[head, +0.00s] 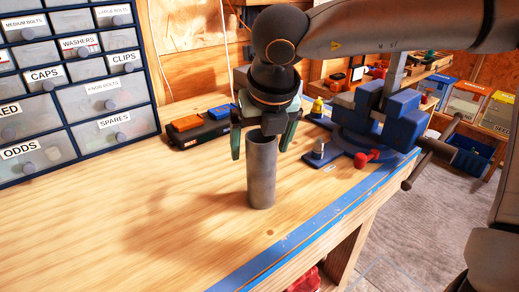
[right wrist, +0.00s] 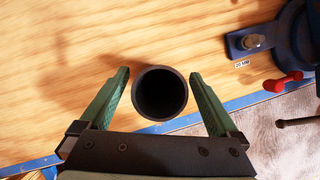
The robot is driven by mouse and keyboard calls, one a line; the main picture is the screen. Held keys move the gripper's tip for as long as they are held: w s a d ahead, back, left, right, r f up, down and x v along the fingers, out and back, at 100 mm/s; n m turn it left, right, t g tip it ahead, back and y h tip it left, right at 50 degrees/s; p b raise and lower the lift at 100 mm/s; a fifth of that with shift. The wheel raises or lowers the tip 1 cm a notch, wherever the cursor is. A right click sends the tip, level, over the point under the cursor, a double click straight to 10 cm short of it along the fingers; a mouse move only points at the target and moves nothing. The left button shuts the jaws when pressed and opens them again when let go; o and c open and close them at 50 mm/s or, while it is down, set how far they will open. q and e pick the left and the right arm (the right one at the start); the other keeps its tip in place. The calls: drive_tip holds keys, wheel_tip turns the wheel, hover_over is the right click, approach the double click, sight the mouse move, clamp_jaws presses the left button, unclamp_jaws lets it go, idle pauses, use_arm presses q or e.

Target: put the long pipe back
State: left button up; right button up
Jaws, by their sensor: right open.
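The long pipe (head: 261,172) is a grey tube standing upright on the wooden workbench. In the right wrist view its dark open end (right wrist: 160,93) faces the camera. My right gripper (head: 262,142) points down from above, with its green fingers on either side of the pipe's upper end. In the right wrist view the open fingers (right wrist: 162,88) stand apart, with a gap between each finger and the pipe. My left gripper is not in these views.
A blue vise (head: 385,112) is bolted at the bench's right end, with a red-knobbed part beside it. A labelled drawer cabinet (head: 75,75) stands at the back left. A black-and-orange case (head: 200,128) lies behind the pipe. The bench (head: 140,215) is clear in front and to the left.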

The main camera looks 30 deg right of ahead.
drive_tip(key=v, duration=0.9)
drive_tip(key=shift+r+p, duration=0.35)
drive_tip(key=shift+s, duration=0.1)
